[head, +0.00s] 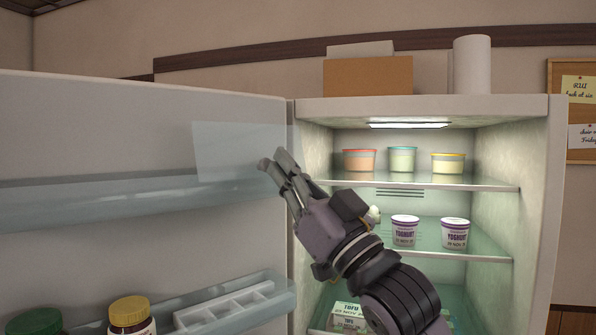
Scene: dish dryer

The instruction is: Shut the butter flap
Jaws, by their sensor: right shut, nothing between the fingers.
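The butter flap (228,150) is a pale, see-through panel on the inner side of the open fridge door, just above the upper door shelf. It looks raised, standing about upright; its exact angle is hard to tell. My right gripper (274,168) is shut and empty, with its fingertips over the flap's right part in the picture. I cannot tell whether they touch it. The gripper hides the flap's lower right corner. My left gripper is out of view.
The fridge door (110,130) stands open at left, its lower shelf holding jars (130,316) and a white egg tray (225,302). Inside the fridge, coloured tubs (402,161) and yoghurt pots (405,231) stand on glass shelves. A cardboard box (370,77) sits on top.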

